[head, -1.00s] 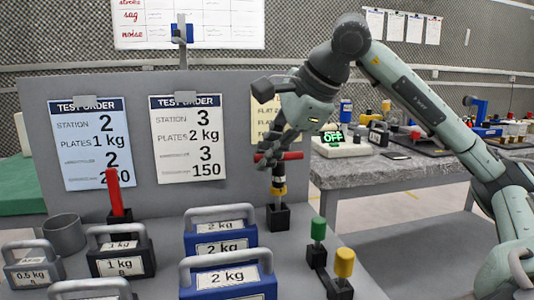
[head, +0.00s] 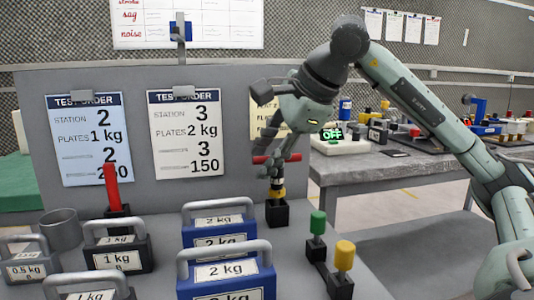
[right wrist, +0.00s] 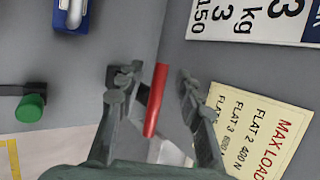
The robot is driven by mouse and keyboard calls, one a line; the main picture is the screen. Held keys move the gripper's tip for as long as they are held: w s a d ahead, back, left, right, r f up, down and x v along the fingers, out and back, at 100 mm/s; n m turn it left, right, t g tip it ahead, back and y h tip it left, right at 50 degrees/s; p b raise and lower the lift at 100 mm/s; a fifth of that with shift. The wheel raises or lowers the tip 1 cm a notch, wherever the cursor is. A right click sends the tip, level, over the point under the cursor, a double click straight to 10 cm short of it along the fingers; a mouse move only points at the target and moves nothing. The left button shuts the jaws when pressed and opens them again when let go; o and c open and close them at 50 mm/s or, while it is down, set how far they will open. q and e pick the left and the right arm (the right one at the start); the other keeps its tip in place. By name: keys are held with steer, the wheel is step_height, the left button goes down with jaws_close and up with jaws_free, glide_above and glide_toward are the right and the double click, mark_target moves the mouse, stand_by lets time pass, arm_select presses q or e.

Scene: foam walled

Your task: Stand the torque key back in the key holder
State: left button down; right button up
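The torque key (head: 277,193) has a red crossbar, a dark shaft and a yellow band. It stands upright with its lower end in a small black holder block (head: 277,214) on the grey bench. My right gripper (head: 274,155) is right above and around the crossbar. In the right wrist view the red crossbar (right wrist: 156,100) lies between my right gripper's fingers (right wrist: 154,78), with a gap on each side, so the gripper looks open. The fingers hide part of the shaft. My left gripper is not in view.
Blue 2 kg plates (head: 219,222) stand left of the holder. Green (head: 317,223) and yellow (head: 344,255) knobs stand to its right. A red upright handle (head: 111,187) and a grey cup (head: 60,230) are at left. A grey panel (head: 235,120) rises behind.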

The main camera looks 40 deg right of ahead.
steer(key=v, duration=1.2)
steer(key=shift+a, duration=0.1)
stand_by(0.5)
